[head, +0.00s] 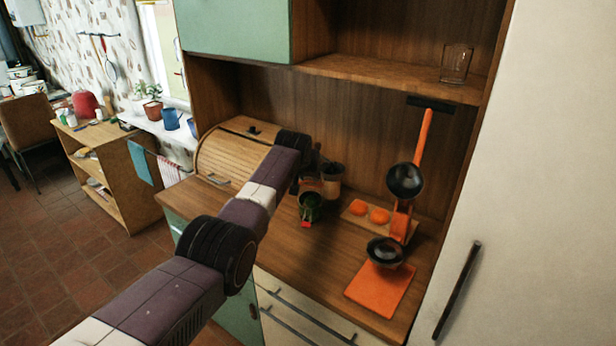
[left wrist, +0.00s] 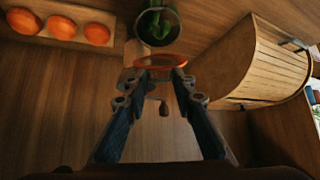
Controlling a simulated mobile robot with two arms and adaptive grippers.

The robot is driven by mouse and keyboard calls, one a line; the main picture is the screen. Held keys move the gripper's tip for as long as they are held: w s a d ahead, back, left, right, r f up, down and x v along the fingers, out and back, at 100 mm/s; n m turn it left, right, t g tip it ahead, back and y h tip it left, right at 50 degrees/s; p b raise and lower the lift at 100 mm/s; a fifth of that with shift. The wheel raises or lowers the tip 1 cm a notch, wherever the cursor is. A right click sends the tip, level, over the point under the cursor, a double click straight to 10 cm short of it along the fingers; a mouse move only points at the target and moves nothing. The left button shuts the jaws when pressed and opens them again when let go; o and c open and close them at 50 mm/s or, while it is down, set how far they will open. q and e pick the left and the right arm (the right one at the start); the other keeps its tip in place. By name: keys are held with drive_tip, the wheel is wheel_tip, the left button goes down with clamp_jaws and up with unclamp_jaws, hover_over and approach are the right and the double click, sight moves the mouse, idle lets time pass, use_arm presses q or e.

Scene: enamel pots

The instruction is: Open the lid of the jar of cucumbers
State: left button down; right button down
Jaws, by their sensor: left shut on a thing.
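The jar of cucumbers (head: 311,208) stands on the wooden counter, with green showing inside. In the left wrist view its round mouth (left wrist: 157,26) is uncovered and the green cucumbers show in it. My left gripper (left wrist: 160,66) is shut on the orange-rimmed lid (left wrist: 160,62), which sits between its fingertips, beside the jar's mouth and off it. The exact gap between lid and jar is hard to tell. In the head view my left arm hides most of the gripper. My right gripper is not in view.
A wooden bread box (head: 228,155) stands left of the jar. A glass (head: 456,64) stands on the shelf above.

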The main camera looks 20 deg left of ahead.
use_arm(q)
drive_tip(key=shift+w+r, duration=0.15)
drive_tip(key=shift+r, duration=0.05)
drive_tip(key=c, duration=1.6)
unclamp_jaws()
drive_tip(key=shift+s+f, duration=0.1)
drive_tip(key=shift+s, duration=0.1)
drive_tip(key=v, duration=1.2)
